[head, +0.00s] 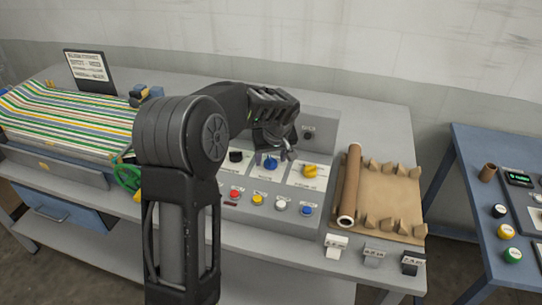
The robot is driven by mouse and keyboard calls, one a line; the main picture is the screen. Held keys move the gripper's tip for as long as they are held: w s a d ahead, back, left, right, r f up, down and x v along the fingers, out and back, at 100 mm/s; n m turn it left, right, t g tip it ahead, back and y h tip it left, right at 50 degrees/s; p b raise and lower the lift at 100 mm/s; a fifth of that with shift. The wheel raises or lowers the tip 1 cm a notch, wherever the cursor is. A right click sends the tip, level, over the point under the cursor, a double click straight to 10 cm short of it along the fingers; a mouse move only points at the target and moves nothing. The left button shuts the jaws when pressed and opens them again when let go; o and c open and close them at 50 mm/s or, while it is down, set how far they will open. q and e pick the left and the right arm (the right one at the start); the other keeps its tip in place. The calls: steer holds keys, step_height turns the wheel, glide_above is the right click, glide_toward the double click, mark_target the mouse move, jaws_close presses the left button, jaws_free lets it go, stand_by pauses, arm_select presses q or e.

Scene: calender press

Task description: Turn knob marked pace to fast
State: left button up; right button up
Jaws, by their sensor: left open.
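A grey control panel (322,133) carries a row of three knobs on white label plates: a black knob (236,156), a blue knob (270,164) and a yellow knob (310,171). The lettering is too small to read, so I cannot tell which knob is marked pace. My left gripper (275,151) points down, open, just above and behind the blue knob; I cannot tell whether it touches it. My left forearm hides the panel's left part. My right gripper is not in view.
Coloured push buttons, including a red one (235,193) and a blue one (307,210), line the panel's front. A cardboard roll (350,186) lies on a brown tray (388,200) at right. Striped fabric (66,122) covers the left side. A blue table (468,148) stands far right.

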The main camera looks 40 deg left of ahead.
arm_select(q)
steer(key=shift+c, duration=0.4)
jaws_close()
